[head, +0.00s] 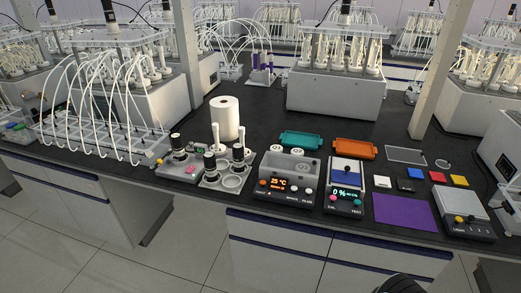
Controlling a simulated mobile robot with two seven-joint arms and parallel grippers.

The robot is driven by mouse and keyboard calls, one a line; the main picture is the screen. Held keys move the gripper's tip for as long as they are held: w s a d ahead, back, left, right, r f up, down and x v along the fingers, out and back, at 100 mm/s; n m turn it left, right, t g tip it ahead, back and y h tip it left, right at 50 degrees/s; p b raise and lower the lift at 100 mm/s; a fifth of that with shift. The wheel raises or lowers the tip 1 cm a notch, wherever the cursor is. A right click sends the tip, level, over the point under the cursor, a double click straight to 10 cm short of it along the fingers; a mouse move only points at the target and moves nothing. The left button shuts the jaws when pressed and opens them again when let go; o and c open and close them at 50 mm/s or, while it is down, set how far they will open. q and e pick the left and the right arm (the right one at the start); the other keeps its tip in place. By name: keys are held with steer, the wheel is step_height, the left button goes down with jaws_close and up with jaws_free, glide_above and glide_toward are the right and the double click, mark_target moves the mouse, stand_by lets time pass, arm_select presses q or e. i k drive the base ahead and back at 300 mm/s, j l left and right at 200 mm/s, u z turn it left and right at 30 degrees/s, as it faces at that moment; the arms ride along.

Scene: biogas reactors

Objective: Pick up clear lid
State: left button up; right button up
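A clear, flat rectangular sheet with a pale rim, which looks like the clear lid (405,155), lies on the black bench top. It is right of the orange tray (354,149) and behind the small coloured blocks. A small round clear piece (442,163) lies just to its right; I cannot tell what it is. Neither of my grippers can be made out. Only a dark rounded part shows at the bottom edge, and I cannot tell which part it is.
A purple mat (404,211), a grey scale-like device (465,214) and red (437,177), yellow and white blocks lie in front of the clear sheet. A white post (440,75) rises behind it. Instruments with displays (287,182) stand to the left. Reactors line the back.

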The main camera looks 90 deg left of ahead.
mark_target(290, 164)
steer(key=u, duration=0.9)
steer(key=i+u, duration=0.1)
steer(key=u, duration=1.2)
steer(key=l+u, duration=0.1)
steer(key=u, duration=0.35)
steer(key=i+u, duration=0.1)
steer(key=u, duration=0.35)
